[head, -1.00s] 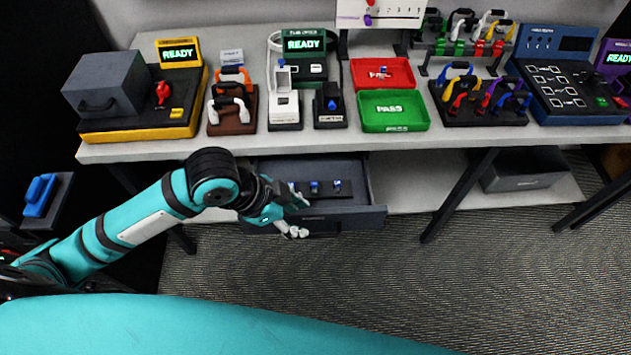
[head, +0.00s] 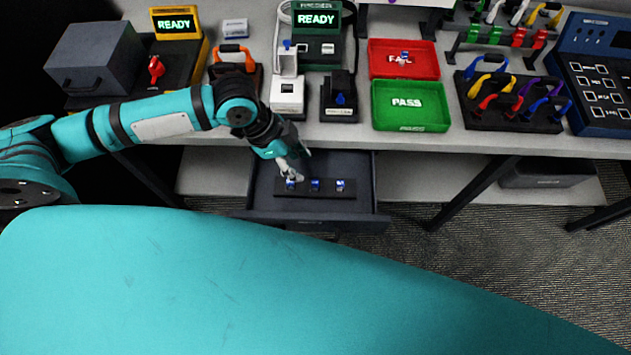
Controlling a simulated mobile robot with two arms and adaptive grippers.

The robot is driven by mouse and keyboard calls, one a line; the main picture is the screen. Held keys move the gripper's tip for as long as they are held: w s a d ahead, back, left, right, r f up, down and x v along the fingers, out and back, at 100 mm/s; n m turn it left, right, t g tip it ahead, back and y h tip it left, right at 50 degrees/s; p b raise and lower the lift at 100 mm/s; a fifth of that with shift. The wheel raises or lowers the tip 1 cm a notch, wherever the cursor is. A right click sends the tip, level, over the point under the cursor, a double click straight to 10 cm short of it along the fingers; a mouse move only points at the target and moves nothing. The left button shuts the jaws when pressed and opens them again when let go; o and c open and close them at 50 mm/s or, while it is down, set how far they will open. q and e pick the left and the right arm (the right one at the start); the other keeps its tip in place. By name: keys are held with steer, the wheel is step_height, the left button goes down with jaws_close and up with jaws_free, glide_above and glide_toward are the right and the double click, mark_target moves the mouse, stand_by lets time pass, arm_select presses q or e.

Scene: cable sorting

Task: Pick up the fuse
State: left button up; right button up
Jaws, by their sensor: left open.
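Three small blue-and-white fuses stand in a row on a dark strip inside the open drawer: a left one (head: 291,185), a middle one (head: 315,185) and a right one (head: 340,185). My left gripper (head: 292,173) is open, pointing down at the left fuse, with its fingertips at or just above its top. I cannot tell whether they touch it. The gripper partly hides the left fuse. Another small blue-and-white piece (head: 404,57) lies in the red FAIL tray (head: 380,70). My right gripper is not in view.
The drawer (head: 365,207) is pulled out below the table edge. On the table stand a green PASS tray (head: 410,122), a green READY tester (head: 318,45), a black holder (head: 339,112), and a rack of coloured cables (head: 510,125). Table legs stand right of the drawer.

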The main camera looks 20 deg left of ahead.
mark_target(315, 182)
arm_select(q)
steer(key=x, duration=0.4)
steer(key=shift+w+d+f, duration=0.1)
steer(key=shift+d+f, duration=0.1)
steer(key=shift+f, duration=0.15)
steer(key=p+x, duration=0.1)
steer(key=x, duration=0.2)
steer(key=shift+d+f, duration=0.15)
steer(key=shift+f, duration=0.1)
steer(key=shift+d+f, duration=0.15)
steer(key=shift+f, duration=0.3)
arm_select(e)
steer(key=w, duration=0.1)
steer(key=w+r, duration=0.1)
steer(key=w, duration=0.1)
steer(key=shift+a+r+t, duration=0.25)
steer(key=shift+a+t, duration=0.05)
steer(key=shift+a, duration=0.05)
arm_select(q)
steer(key=shift+w, duration=0.1)
steer(key=c, duration=0.9)
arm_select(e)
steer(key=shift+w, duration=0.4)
